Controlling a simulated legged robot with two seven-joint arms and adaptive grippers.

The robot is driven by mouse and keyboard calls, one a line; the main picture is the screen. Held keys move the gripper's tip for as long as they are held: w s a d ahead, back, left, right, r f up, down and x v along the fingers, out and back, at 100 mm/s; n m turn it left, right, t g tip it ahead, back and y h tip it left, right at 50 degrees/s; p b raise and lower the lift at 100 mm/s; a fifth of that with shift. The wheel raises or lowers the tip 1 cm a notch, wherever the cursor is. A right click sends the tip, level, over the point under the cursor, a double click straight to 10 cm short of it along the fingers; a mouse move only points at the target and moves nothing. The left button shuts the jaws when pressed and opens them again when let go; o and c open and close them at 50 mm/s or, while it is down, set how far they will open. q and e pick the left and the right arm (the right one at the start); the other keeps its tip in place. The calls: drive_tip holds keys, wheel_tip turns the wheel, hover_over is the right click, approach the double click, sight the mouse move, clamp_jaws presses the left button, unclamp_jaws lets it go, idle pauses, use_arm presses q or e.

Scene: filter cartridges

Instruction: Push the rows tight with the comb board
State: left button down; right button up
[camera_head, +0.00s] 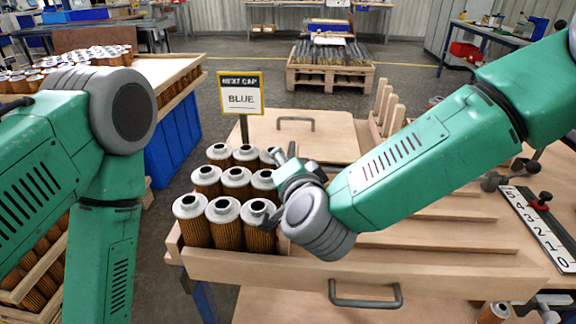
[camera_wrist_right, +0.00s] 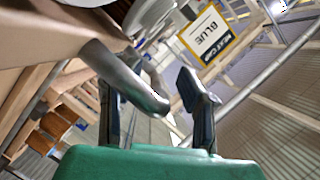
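Several filter cartridges (camera_head: 228,225) with light grey caps and brown pleated sides stand upright in rows at the left end of a wooden tray (camera_head: 300,268). A wooden piece with upright prongs (camera_head: 385,105), perhaps the comb board, stands at the tray's back right. My right gripper (camera_head: 270,187) is beside the right-hand cartridges and partly covers them. In the wrist view its two fingers (camera_wrist_right: 148,82) are spread. A curved grey metal shape (camera_wrist_right: 128,80) shows between them; I cannot tell whether they touch it. My left arm hangs at the left, its gripper out of view.
A sign reading "NEXT CAP BLUE" (camera_head: 240,93) stands behind the cartridges. The tray has a front handle (camera_head: 365,297) and long wooden slats (camera_head: 440,236) on its emptier right side. A numbered scale strip (camera_head: 541,228) lies at the far right. Crates of cartridges stand at left.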

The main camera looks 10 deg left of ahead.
drive_tip(key=shift+s+r, duration=0.1)
drive_tip(key=shift+s, duration=0.15)
drive_tip(key=v, duration=1.1)
drive_tip(key=shift+s+d, duration=0.15)
drive_tip(key=shift+d, duration=0.05)
